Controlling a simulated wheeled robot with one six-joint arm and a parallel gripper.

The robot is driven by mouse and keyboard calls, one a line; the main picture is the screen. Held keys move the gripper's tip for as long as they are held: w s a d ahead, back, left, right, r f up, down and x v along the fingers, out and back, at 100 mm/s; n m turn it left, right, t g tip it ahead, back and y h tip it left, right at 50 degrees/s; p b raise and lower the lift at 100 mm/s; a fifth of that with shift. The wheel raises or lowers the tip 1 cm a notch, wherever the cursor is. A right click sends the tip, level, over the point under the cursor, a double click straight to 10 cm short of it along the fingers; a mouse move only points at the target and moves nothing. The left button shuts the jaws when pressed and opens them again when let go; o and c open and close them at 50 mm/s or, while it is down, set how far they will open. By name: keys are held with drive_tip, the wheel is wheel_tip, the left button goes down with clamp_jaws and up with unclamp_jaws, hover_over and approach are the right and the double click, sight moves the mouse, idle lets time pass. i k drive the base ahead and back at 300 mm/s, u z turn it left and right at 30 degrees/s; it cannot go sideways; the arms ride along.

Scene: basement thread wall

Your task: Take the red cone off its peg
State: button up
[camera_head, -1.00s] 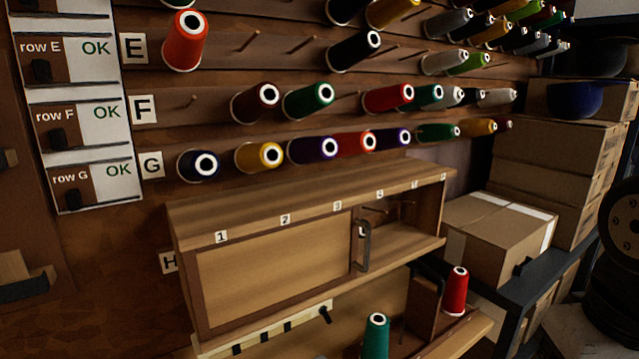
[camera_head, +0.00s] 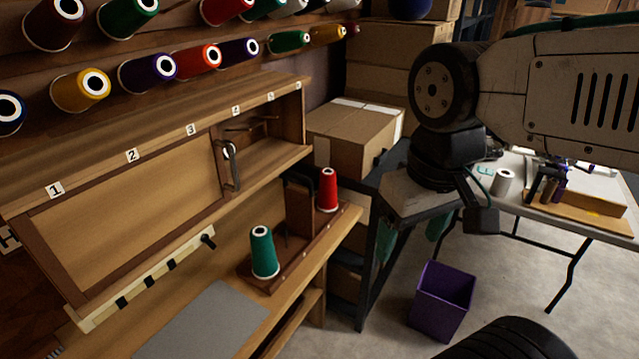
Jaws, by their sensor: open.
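A red cone (camera_head: 327,190) stands upright at the back of a wooden stand (camera_head: 312,243) on the bench, right of the cabinet. Its base meets the stand; any peg inside it is hidden. A green cone (camera_head: 263,252) stands at the stand's front left. Two more red cones are on wall pegs, one in the lower row (camera_head: 197,59) and one above it (camera_head: 226,8), cut by the top edge. I cannot tell from the picture alone which red cone is meant. Parts of my arm show at the right, apart from all the cones. My gripper cannot be made out.
A cabinet (camera_head: 130,215) with a sliding door and handle (camera_head: 232,165) stands left of the red cone. A grey mat (camera_head: 205,325) lies on the bench. A cardboard box (camera_head: 350,140) is behind. A purple bin (camera_head: 442,300) stands on open floor; a white table (camera_head: 610,205) is beyond.

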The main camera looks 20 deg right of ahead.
sight(326, 202)
drive_tip(key=u, duration=1.25)
drive_tip(key=k, duration=0.9)
drive_tip(key=z, duration=0.8)
drive_tip(key=i, duration=1)
